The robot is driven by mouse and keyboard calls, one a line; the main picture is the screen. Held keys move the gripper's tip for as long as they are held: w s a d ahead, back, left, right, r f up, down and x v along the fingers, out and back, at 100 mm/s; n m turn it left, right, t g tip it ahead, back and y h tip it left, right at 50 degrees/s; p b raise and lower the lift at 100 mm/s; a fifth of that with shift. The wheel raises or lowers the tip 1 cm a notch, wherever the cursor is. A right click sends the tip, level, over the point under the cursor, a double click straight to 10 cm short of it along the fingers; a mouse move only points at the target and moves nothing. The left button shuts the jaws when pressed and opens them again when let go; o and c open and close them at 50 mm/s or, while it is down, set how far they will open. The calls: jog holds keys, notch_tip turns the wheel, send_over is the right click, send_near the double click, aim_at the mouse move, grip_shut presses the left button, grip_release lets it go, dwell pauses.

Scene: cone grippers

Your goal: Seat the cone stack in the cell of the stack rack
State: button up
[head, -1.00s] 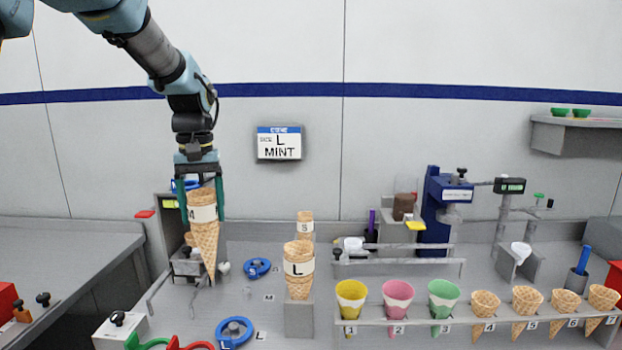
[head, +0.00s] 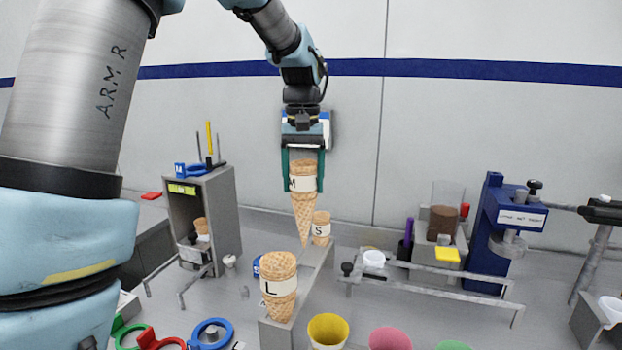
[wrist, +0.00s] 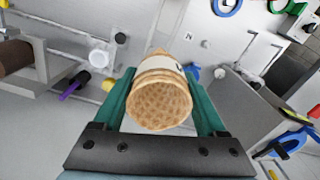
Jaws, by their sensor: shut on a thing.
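My gripper (head: 303,188) is shut on the cone stack (head: 303,217), nested waffle cones with a white band marked M. The stack hangs upright, tip down, above the table. The wrist view shows its round waffle end (wrist: 160,105) between the green fingers. The stack rack (head: 308,284) is a narrow grey stand below it. A stack marked L (head: 279,287) stands at the rack's near end and one marked S (head: 321,230) at its far end. The held tip appears between them in the head view, close to S. I cannot tell its exact height, and the cell's opening is not clearly visible.
A grey open-fronted cabinet (head: 223,215) stands left of the rack. A low rail (head: 430,275) and a blue press (head: 494,240) are to the right. Yellow (head: 328,331) and pink (head: 390,340) cups stand in front. My own arm link covers the left side.

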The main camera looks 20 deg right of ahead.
aim_at(304, 246)
jog(key=shift+f+b, duration=5.4)
jog(key=shift+f, duration=0.95)
jog(key=shift+f+b, duration=0.5)
jog(key=shift+f, duration=0.95)
jog(key=o, duration=0.9)
notch_tip(304, 246, up, 11)
jog(key=shift+f+b, duration=0.1)
jog(key=shift+b, duration=0.45)
